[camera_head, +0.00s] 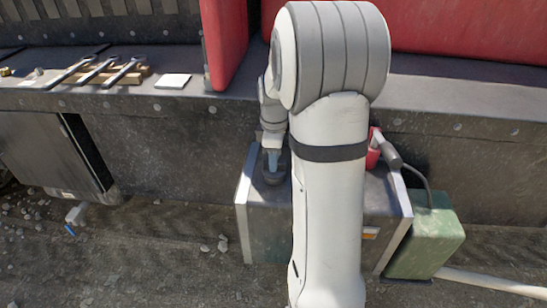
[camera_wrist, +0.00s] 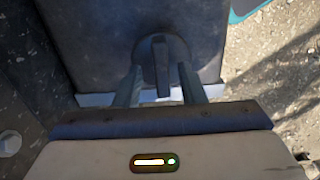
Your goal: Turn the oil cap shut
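The oil cap (camera_wrist: 176,48) is a dark round cap with a raised bar grip across it, on top of a dark grey metal box (camera_wrist: 105,30). In the wrist view the fingers of my gripper (camera_wrist: 160,86) stand apart on either side of the bar. Gaps show between the bar and both fingers, so the gripper is open around it, not clamped. In the head view my gripper (camera_head: 272,158) points down over the left part of the box (camera_head: 262,225). My arm hides the middle of the box, and the cap is small and dark there.
A red part with a grey handle (camera_head: 388,153) sits at the box's right, with a cable running toward a green container (camera_head: 430,235). Behind is a dark ledge (camera_head: 140,95) with several tools (camera_head: 95,72) and a white block (camera_head: 172,81). Gravel ground (camera_head: 130,260) lies open at left.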

